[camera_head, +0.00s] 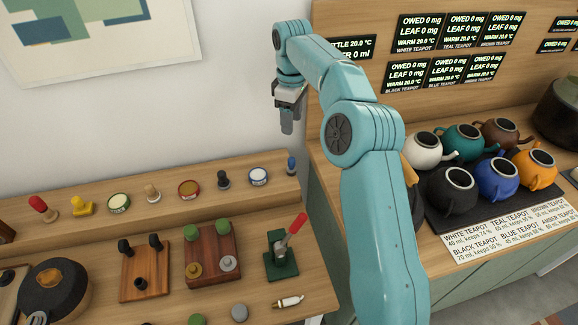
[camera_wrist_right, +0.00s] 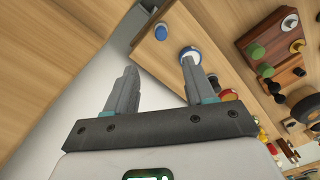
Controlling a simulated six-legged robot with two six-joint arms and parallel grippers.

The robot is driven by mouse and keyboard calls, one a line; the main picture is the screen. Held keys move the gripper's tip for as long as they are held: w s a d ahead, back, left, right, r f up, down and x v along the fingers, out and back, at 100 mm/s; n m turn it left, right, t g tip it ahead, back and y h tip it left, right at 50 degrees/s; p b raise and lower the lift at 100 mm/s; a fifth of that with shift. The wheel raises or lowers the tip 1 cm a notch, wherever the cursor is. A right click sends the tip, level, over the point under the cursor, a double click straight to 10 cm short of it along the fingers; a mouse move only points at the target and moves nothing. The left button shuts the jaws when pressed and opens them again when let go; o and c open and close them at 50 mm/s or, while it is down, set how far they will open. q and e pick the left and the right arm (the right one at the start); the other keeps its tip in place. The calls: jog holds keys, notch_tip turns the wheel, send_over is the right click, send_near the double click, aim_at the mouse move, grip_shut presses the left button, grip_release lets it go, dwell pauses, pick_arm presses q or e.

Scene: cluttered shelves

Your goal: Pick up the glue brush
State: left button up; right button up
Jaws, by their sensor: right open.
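No thing in view is plainly the glue brush. A small white item with a brown end (camera_head: 288,302) lies at the front of the workbench, and a small blue-topped item (camera_head: 291,165) stands at the right end of the back ledge; I cannot tell whether either is it. The blue-topped item seems to show in the wrist view (camera_wrist_right: 161,32). My right gripper (camera_head: 288,117) is open and empty, above the ledge's right end. Its two fingers are spread in the wrist view (camera_wrist_right: 157,80), with a blue-rimmed white tin (camera_wrist_right: 190,53) beyond one tip. My left gripper is not in view.
Several tins, knobs and a red-handled item (camera_head: 40,206) line the ledge. Wooden blocks with knobs (camera_head: 212,258), a green press with a red lever (camera_head: 282,262) and a dark round pot (camera_head: 55,292) stand below. Several teapots (camera_head: 497,178) stand on the right counter.

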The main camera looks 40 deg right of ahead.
jog(key=b, duration=0.1)
send_over(292, 159)
notch_tip(292, 159, down, 9)
jog(key=shift+w+d+f, duration=0.1)
jog(key=shift+w, duration=0.05)
jog(key=shift+f, duration=3.05)
grip_shut()
